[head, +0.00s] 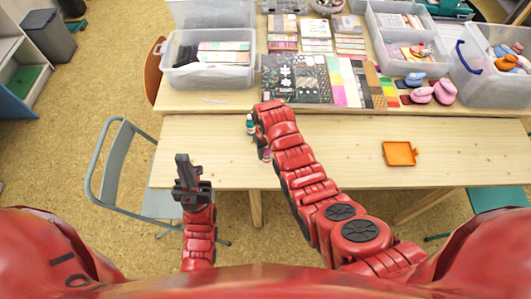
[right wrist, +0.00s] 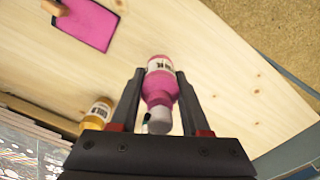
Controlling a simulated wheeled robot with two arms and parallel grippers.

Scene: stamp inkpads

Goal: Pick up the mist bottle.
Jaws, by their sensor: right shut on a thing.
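In the right wrist view a pink bottle (right wrist: 161,88) with a white label and a pale cap lies between the two fingers of my right gripper (right wrist: 160,76), which is shut on it. I cannot read the label well, nor tell whether the bottle touches the table. In the head view my right arm hides most of this gripper; a small pinkish part of the bottle (head: 265,155) shows near the table's left part.
A second bottle, yellow (right wrist: 97,114) in the right wrist view, stands beside the gripper. Paper sheets and clear bins (head: 208,76) fill the back. The right tabletop is mostly clear.

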